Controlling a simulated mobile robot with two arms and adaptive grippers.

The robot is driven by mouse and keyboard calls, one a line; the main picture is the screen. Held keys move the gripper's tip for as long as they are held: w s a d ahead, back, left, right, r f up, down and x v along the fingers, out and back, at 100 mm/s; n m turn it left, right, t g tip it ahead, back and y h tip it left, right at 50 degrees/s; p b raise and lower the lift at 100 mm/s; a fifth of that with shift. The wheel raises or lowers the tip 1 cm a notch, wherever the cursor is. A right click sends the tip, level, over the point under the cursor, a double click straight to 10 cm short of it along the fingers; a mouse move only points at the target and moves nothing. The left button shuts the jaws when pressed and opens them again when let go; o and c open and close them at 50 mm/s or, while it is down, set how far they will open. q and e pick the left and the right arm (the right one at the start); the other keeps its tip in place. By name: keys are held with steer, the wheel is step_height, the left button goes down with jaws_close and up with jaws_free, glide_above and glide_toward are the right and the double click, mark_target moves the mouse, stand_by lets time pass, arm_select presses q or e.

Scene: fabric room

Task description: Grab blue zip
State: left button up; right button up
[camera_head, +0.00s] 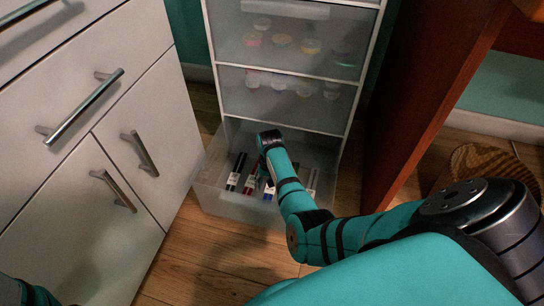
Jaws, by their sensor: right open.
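The bottom drawer (225,203) of a translucent drawer unit is pulled open in the head view. Zips with white labels lie in a row inside it. The blue zip (269,195) shows partly, with the wrist and gripper of my right arm covering its far part. A black zip (236,172) and a dark red zip (251,182) lie to its left. My right gripper (265,168) is open and reaches down into the drawer over the blue zip. Its fingertips are mostly hidden behind my wrist, so I cannot tell whether they touch the zip. My left gripper is out of view.
Closed drawers (285,95) with small round jars stand above the open one. A white cabinet (95,150) with metal handles is close on the left. A brown wooden panel (425,90) stands to the right. The wooden floor (205,255) is clear in front.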

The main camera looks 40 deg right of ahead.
steer(key=shift+f, duration=0.1)
stand_by(0.5)
steer(key=shift+f, duration=0.1)
steer(key=c, duration=0.8)
